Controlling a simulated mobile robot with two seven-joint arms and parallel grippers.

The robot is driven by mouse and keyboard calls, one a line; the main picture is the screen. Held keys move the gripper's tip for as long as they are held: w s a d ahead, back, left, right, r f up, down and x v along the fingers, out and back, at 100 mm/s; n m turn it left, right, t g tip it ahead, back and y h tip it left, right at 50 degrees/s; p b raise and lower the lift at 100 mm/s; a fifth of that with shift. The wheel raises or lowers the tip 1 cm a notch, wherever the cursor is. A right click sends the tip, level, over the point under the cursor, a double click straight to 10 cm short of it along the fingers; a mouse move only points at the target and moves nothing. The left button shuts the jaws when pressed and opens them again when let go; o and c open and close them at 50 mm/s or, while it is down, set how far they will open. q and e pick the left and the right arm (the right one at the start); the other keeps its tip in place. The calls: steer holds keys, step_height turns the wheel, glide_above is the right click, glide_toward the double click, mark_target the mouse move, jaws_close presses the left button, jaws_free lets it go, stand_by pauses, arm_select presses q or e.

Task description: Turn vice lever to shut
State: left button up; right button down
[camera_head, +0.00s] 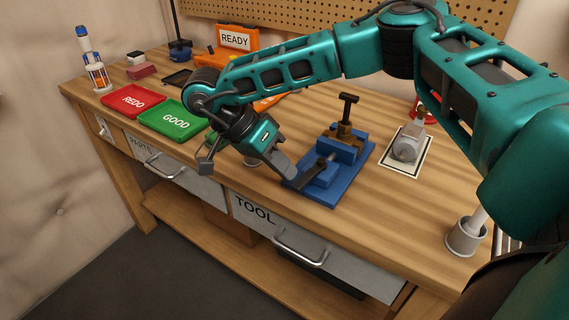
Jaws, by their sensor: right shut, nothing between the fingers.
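The blue vice (329,170) stands on the wooden bench, right of the middle of the view. A brown block (349,136) and a dark upright T-shaped post (347,106) show at its back end. A dark lever-like bar (316,169) lies along its front part. My right gripper (289,172) comes in over the bench from the right. It is shut and empty, with its fingertips at the vice's left front edge, close to the dark bar. I cannot tell whether they touch it. My left gripper is not in view.
A green GOOD tray (172,118) and a red REDO tray (131,101) lie to the left. A grey part (407,148) sits on a white-bordered mat to the right. An orange READY case (235,41) stands behind. Drawers with handles (300,249) face the front.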

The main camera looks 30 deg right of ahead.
steer(key=shift+s+d, duration=0.1)
steer(key=shift+s, duration=0.2)
steer(key=shift+s+n+t+p, duration=0.3)
steer(key=shift+s+n, duration=0.2)
steer(key=shift+s+d+f+h, duration=0.1)
steer(key=shift+s+h, duration=0.05)
steer(key=shift+h, duration=0.15)
